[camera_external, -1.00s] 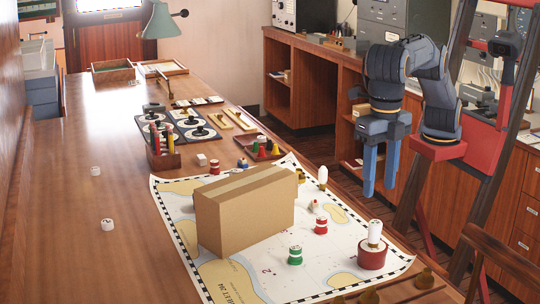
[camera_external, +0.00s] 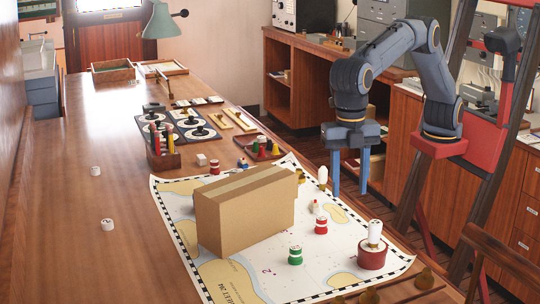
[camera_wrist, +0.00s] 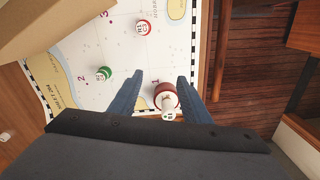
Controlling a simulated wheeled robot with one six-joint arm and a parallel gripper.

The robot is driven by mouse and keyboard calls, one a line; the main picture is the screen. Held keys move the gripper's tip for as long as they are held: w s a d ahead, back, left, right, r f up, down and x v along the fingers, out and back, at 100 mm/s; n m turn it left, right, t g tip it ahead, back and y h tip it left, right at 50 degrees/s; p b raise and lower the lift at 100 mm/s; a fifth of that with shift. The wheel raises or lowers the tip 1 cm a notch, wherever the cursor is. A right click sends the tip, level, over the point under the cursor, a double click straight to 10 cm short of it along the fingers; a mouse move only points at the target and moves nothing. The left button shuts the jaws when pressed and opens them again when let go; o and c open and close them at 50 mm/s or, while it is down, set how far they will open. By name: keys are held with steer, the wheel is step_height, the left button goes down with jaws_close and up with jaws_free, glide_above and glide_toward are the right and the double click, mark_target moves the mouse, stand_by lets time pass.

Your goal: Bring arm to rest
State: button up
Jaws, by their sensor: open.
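My gripper (camera_external: 350,172) hangs at the right of the table in the external view, with its two blue fingers pointing down, spread apart and empty. It is beside the table's right edge, above and to the right of the chart (camera_external: 265,262). In the wrist view, my gripper (camera_wrist: 160,82) shows its fingers apart, with the red round base (camera_wrist: 166,92) carrying a white piece (camera_wrist: 169,114) seen below between them. The fingers look well above it, touching nothing.
A cardboard box (camera_external: 243,215) stands on the chart near green (camera_external: 295,256) and red (camera_external: 321,226) striped pieces. A wooden rack (camera_external: 163,160) and black dials (camera_external: 200,132) lie farther back. A wooden cabinet (camera_external: 400,150) stands behind my arm.

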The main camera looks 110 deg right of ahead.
steer(key=s+d+f+m, duration=0.2)
steer(key=s+d+f, duration=0.1)
steer(key=d, duration=0.2)
steer(key=s+d+f+m+p, duration=0.1)
steer(key=s+d+f+m, duration=0.1)
steer(key=d, duration=0.4)
steer(key=s+d+f+m, duration=0.3)
steer(key=d, duration=0.3)
steer(key=shift+s+d+f+m, duration=0.15)
steer(key=shift+s+f+m, duration=0.15)
steer(key=shift+s, duration=0.05)
steer(key=s+d+f+m+t+b, duration=0.1)
steer(key=s+d+f+m, duration=0.3)
steer(key=s+d, duration=0.6)
steer(key=s+d+f+m+b, duration=0.1)
steer(key=s+d+f+m, duration=0.35)
steer(key=s+d, duration=0.5)
step_height(320, 180, up, 19)
steer(key=s+t+p, duration=0.1)
steer(key=t+p, duration=0.1)
steer(key=p, duration=1.5)
steer(key=shift+s+n, duration=0.25)
steer(key=shift+n, duration=0.1)
steer(key=shift+o, duration=0.4)
steer(key=shift+a, duration=0.1)
